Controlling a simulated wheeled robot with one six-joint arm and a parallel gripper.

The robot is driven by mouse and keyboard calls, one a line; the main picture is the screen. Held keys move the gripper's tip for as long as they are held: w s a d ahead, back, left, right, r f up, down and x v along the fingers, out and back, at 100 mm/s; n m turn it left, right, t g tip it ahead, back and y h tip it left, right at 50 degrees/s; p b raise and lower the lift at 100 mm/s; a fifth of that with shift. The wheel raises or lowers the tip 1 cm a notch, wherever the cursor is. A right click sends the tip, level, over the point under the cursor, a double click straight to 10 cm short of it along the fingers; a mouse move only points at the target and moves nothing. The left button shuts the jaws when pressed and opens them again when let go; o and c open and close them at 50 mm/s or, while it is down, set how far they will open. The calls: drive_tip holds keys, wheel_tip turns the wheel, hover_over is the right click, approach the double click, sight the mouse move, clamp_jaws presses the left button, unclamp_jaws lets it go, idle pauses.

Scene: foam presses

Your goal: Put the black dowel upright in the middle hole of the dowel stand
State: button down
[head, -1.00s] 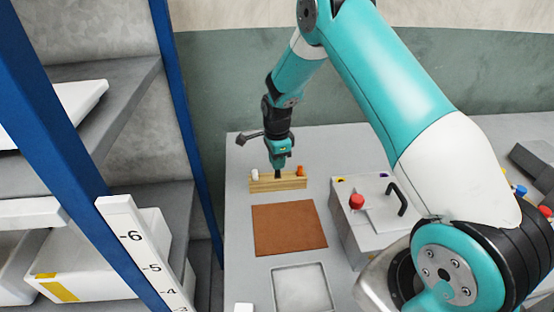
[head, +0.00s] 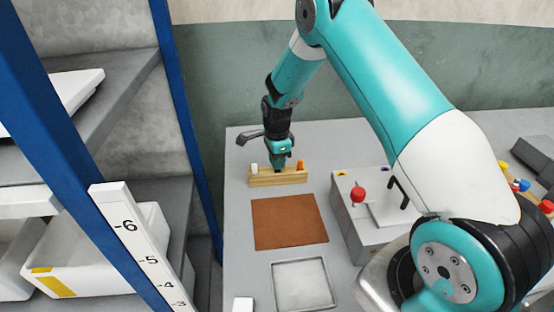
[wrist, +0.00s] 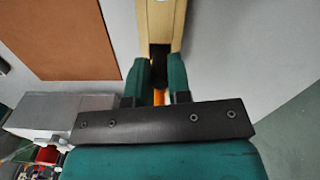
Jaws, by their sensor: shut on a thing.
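The wooden dowel stand (head: 263,180) is a long light block on the table; in the wrist view its bare part (wrist: 160,22) runs up from between my fingertips. A white dowel (head: 254,169) stands at its left end and an orange dowel (head: 301,165) at its right end. My gripper (head: 278,168) points down at the stand's middle, its tips just over the top. It is shut on the black dowel, a dark bit (wrist: 160,52) between the fingertips in the wrist view. The middle hole is hidden, so I cannot tell how deep the dowel sits.
A brown mat (head: 289,222) and a shallow grey tray (head: 303,287) lie in front of the stand. A grey box with a red knob (head: 358,194) and a black handle stands at the right. A blue-posted shelf (head: 184,130) rises at the left.

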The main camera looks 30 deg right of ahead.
drive_tip(key=shift+f+b, duration=0.4)
drive_tip(key=shift+f, duration=0.3)
drive_tip(key=c, duration=1)
unclamp_jaws()
drive_tip(key=shift+r, duration=0.1)
wheel_tip(320, 180, up, 17)
drive_tip(key=p, duration=1.1)
drive_tip(key=shift+r, duration=0.2)
